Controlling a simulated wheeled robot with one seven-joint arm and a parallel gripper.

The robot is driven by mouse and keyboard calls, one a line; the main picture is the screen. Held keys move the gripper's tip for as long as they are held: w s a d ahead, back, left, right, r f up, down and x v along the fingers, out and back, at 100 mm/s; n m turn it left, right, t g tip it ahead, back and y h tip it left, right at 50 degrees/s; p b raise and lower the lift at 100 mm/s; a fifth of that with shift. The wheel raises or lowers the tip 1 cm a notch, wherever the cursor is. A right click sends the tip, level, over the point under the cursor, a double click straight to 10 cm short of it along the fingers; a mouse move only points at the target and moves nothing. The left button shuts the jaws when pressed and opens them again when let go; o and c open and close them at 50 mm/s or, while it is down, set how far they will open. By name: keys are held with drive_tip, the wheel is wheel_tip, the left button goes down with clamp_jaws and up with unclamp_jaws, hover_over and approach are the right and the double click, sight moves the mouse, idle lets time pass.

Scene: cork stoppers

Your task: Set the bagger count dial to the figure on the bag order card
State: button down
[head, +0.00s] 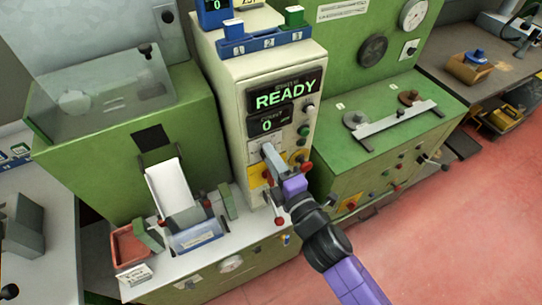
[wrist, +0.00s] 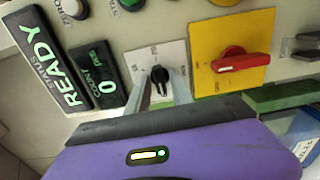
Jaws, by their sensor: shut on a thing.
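The bagger's cream control cabinet (head: 233,92) shows READY, and its count display (head: 267,123) reads 0. The count display (wrist: 98,78) also reads 0 in the wrist view. The black dial knob (wrist: 159,74) sits on a white plate just right of that display. My gripper (wrist: 162,84) has its grey fingers on both sides of this knob and is shut on it. In the head view my gripper (head: 268,153) reaches the cabinet front and hides the dial. A white card (head: 248,3) at the top edge is cut off; I cannot tell if it is the bag order card.
A red rotary switch (wrist: 240,62) on a yellow plate is close right of the dial. A blue holder (head: 265,40) with numbered slots sits on the cabinet. A small printed card (head: 134,275), unreadable, stands at the bench front. Clear red floor (head: 455,215) is at the right.

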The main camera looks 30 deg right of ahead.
drive_tip(key=c, duration=1.4)
unclamp_jaws()
drive_tip(key=shift+c, duration=0.2)
drive_tip(key=s+b, duration=0.2)
drive_tip(key=s, duration=0.6)
drive_tip(key=shift+b, duration=0.4)
drive_tip(key=shift+w, duration=0.1)
